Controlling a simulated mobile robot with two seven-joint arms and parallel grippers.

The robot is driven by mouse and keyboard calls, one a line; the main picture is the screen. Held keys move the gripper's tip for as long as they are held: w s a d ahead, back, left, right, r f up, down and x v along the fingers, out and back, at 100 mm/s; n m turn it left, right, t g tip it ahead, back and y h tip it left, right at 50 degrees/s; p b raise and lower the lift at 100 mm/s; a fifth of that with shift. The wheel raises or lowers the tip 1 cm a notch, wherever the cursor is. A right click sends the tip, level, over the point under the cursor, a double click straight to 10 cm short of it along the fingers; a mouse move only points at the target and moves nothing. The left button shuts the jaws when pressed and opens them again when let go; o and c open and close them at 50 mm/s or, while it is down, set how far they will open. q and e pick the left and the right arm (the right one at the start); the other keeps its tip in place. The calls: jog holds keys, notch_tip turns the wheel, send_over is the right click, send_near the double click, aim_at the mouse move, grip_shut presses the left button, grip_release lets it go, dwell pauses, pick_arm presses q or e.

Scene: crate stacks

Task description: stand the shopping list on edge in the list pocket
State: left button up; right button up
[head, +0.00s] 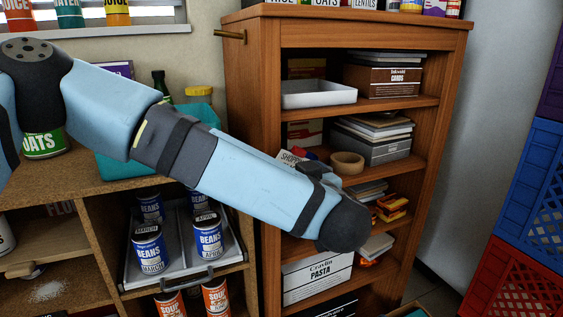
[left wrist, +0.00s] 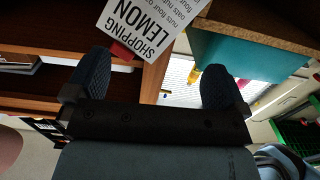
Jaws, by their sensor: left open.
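The shopping list (left wrist: 150,22) is a white card with black print, seen beyond my fingertips at the top of the left wrist view. In the head view part of it (head: 289,158) shows on the middle cabinet shelf, behind my left arm. A small red thing (left wrist: 121,50) is at its edge; I cannot tell if they touch. My left gripper (left wrist: 158,84) is open, its two dark fingers wide apart with nothing between them. I cannot make out the list pocket. My right gripper is not in view.
The wooden cabinet (head: 258,120) has shelves with a white tray (head: 318,94), boxes and a tape roll (head: 347,162) close to my arm. At the left, a drawer (head: 187,267) holds bean cans. Blue and red crates (head: 520,275) stand at the right.

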pick_arm(q)
jog(key=p+v, duration=0.2)
jog(key=v, duration=0.6)
jog(key=shift+a+r, duration=0.15)
jog(key=shift+r, duration=0.15)
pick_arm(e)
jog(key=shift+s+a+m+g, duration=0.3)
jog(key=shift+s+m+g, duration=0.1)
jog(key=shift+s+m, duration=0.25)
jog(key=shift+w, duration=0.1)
